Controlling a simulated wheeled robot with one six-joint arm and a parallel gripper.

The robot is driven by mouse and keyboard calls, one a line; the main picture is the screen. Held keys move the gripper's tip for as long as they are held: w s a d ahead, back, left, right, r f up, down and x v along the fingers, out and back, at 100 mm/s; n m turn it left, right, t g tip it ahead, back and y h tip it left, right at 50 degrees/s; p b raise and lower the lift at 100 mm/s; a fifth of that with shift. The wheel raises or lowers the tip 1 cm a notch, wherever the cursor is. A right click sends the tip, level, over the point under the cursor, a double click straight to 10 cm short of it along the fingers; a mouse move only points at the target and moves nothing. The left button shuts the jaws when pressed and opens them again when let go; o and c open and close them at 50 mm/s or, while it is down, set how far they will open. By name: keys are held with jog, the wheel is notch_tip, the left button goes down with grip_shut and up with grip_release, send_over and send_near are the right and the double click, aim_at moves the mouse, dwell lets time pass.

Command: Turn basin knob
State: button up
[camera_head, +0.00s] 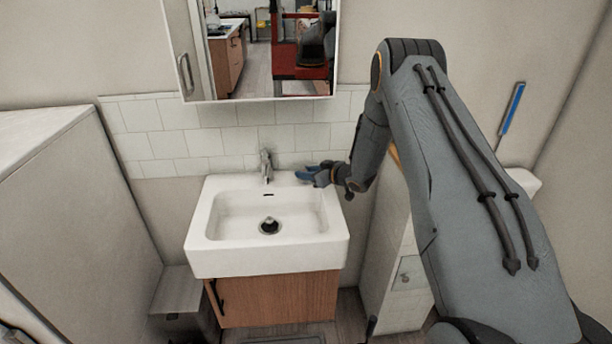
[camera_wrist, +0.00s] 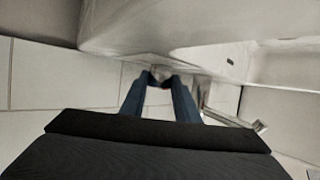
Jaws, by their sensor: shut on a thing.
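The white basin (camera_head: 216,190) stands against the tiled wall, with a grey metal tap (camera_head: 266,166) at the middle of its back edge. My gripper (camera_head: 308,174) is at the basin's back right corner, to the right of the tap. In the wrist view, the blue fingers of my gripper (camera_wrist: 160,78) are closed on a small grey rounded knob (camera_wrist: 161,72) beside the basin's edge (camera_wrist: 125,52). The tap (camera_wrist: 228,116) lies to the right there, apart from the fingers. In the head view I cannot make out the knob at the fingers.
A mirror cabinet (camera_head: 267,55) hangs above the basin. A wooden cabinet (camera_head: 275,299) is under it. A pale cabinet (camera_head: 400,270) stands close on the right, below my arm. A large white unit (camera_head: 75,215) is on the left. The basin bowl is empty.

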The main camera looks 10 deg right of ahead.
jog(key=n+g+y+b, duration=0.1)
jog(key=b, duration=0.1)
jog(key=n+g+y+b, duration=0.1)
jog(key=n+b, duration=0.1)
jog(key=b, duration=0.1)
jog(key=n+g+y+b, duration=0.1)
jog(key=y+b, duration=0.1)
jog(key=shift+w+d+f+n+g, duration=0.25)
jog(key=shift+w+d+n+g, duration=0.05)
jog(key=shift+w+d, duration=0.1)
jog(key=n+g+y+b, duration=0.1)
jog(key=n+g+b, duration=0.1)
jog(key=b, duration=0.2)
jog(key=shift+w+g+b, duration=0.1)
jog(key=shift+g+b, duration=0.2)
jog(key=shift+b, duration=0.1)
jog(key=shift+r+n+g+y+b, duration=0.15)
jog(key=shift+n+g+y+b, duration=0.25)
jog(key=shift+n+b, duration=0.45)
jog(key=shift+r+g+b, duration=0.1)
jog(key=shift+g+b, duration=0.2)
jog(key=shift+b, duration=0.2)
jog(key=o, duration=1)
jog(key=shift+o, duration=0.2)
jog(key=b+v, duration=0.1)
jog(key=v, duration=0.6)
jog(key=shift+d+r, duration=0.15)
jog(key=shift+d, duration=0.25)
